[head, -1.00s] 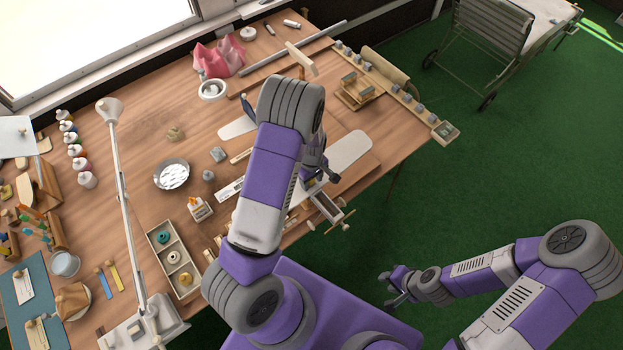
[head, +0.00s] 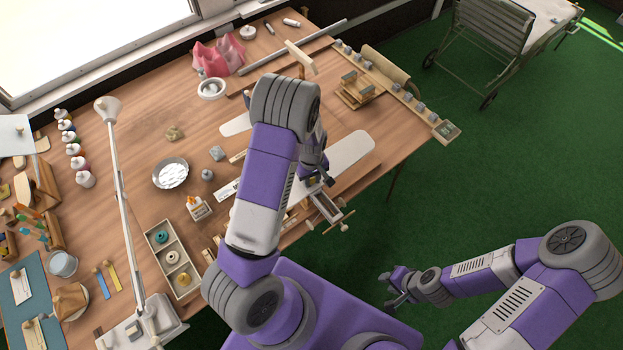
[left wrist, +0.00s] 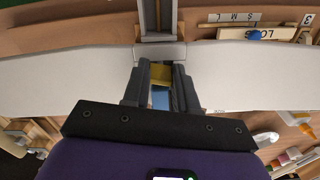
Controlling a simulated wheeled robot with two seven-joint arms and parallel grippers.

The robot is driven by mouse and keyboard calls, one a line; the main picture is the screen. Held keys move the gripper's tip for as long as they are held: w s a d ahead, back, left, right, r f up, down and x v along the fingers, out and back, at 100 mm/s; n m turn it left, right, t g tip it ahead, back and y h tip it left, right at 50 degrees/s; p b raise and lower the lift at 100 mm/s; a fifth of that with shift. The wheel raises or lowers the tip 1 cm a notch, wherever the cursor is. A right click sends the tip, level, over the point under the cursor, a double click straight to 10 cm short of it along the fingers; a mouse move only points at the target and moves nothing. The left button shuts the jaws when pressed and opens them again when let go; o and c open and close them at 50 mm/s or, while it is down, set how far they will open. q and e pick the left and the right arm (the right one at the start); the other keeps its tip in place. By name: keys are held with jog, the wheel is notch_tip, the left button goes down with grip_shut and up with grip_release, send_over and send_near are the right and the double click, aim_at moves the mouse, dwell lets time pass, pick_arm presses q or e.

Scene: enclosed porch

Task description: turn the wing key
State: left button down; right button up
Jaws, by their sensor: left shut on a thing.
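A model plane with long white wings (head: 350,152) lies at the right front of the workbench. My left gripper (head: 318,181) is over the plane's middle, pointing down, with my own arm hiding part of the plane. In the left wrist view my left gripper (left wrist: 160,82) is shut on a small brass-yellow piece (left wrist: 160,74), which appears to be the wing key. A blue patch (left wrist: 160,99) shows just below it between the fingers. The white wing (left wrist: 60,82) spreads to both sides there. My right gripper (head: 393,289) is open and empty over the green floor, away from the bench.
A sorting tray (head: 173,262), a round dish (head: 170,173) and a tall lamp (head: 118,170) stand to the left. The green floor (head: 510,150) at right is largely clear.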

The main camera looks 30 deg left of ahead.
pick_arm(q)
jog(key=m+b, duration=0.2)
jog(key=m, duration=0.3)
jog(key=shift+m, duration=0.3)
jog(key=m+b, duration=0.1)
jog(key=m, duration=0.3)
jog(key=shift+m+b, duration=0.3)
dwell(0.7)
jog(key=c, duration=0.9)
grip_release()
